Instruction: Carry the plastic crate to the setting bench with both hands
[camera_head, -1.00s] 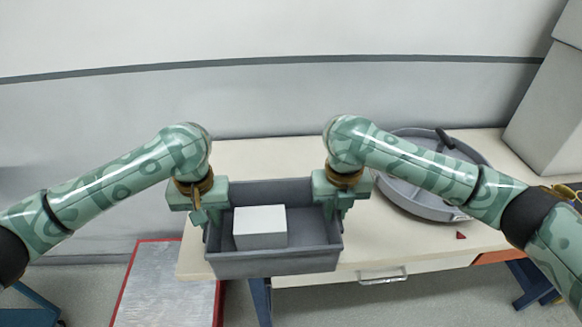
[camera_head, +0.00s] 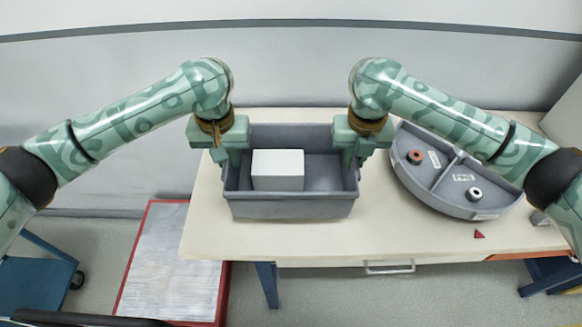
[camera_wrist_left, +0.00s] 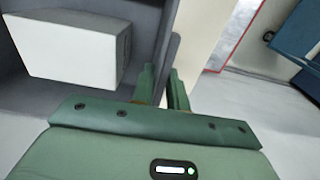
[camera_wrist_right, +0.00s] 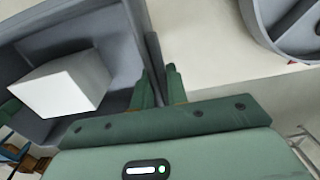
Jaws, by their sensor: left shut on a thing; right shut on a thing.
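The grey plastic crate (camera_head: 290,207) is over the left part of the pale-topped bench (camera_head: 420,245) in the head view; I cannot tell whether it touches the top. A white box (camera_head: 278,170) lies inside, toward the crate's left. My left gripper (camera_head: 232,160) is shut on the crate's left wall, which runs between its fingers in the left wrist view (camera_wrist_left: 172,85). My right gripper (camera_head: 350,155) is shut on the right wall, also between its fingers in the right wrist view (camera_wrist_right: 158,85). The crate looks roughly level.
A small red triangle (camera_head: 479,234) lies near the front edge. A red-edged metal-topped platform (camera_head: 165,265) stands on the floor at left, near a blue cart (camera_head: 38,280).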

